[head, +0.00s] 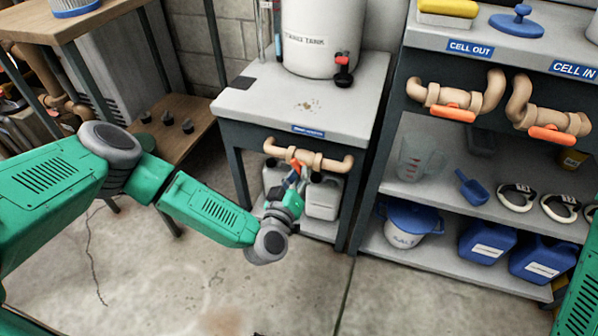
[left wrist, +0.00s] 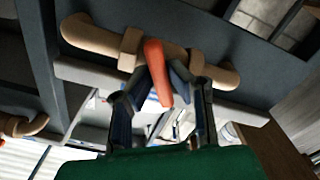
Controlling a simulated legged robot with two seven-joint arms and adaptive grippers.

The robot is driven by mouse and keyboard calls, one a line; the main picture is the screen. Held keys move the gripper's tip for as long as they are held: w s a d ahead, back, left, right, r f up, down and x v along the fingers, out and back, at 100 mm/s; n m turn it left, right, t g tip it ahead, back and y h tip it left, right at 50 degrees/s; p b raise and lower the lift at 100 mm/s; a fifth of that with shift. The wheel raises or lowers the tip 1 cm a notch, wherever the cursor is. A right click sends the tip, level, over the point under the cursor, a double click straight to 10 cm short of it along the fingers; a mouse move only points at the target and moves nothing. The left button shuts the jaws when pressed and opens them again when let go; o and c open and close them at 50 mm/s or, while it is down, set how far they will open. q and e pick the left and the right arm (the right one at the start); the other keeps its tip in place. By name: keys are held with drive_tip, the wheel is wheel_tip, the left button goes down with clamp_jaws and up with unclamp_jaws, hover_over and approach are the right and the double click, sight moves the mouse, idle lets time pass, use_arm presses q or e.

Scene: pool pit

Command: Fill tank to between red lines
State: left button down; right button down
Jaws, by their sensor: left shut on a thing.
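The white tank (head: 322,38) stands on a small grey table (head: 330,100) in the head view, with a red-handled tap (head: 343,65) low on its front. A tan pipe (head: 330,163) with a valve runs under the table's front edge. My left gripper (head: 294,181) is at this valve, shut on its red-orange handle. In the left wrist view the handle (left wrist: 157,72) sits between the fingers of my left gripper (left wrist: 162,88), angled off the tan pipe (left wrist: 92,38). The red lines and the tank's level cannot be made out. My right gripper does not show.
A shelf at right carries two more tan pipes with orange handles (head: 452,112) (head: 552,134), labelled CELL OUT and CELL IN. Below are a jug (head: 418,160), a blue scoop (head: 473,188), a salt bucket (head: 408,222) and blue canisters (head: 487,241). Floor in front is clear.

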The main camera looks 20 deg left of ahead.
use_arm(q)
drive_tip(key=c, duration=1.5)
unclamp_jaws()
drive_tip(key=shift+a, duration=0.1)
drive_tip(key=shift+c, duration=0.2)
drive_tip(key=s, duration=1.2)
drive_tip(key=shift+a, duration=0.2)
drive_tip(key=shift+f, duration=0.1)
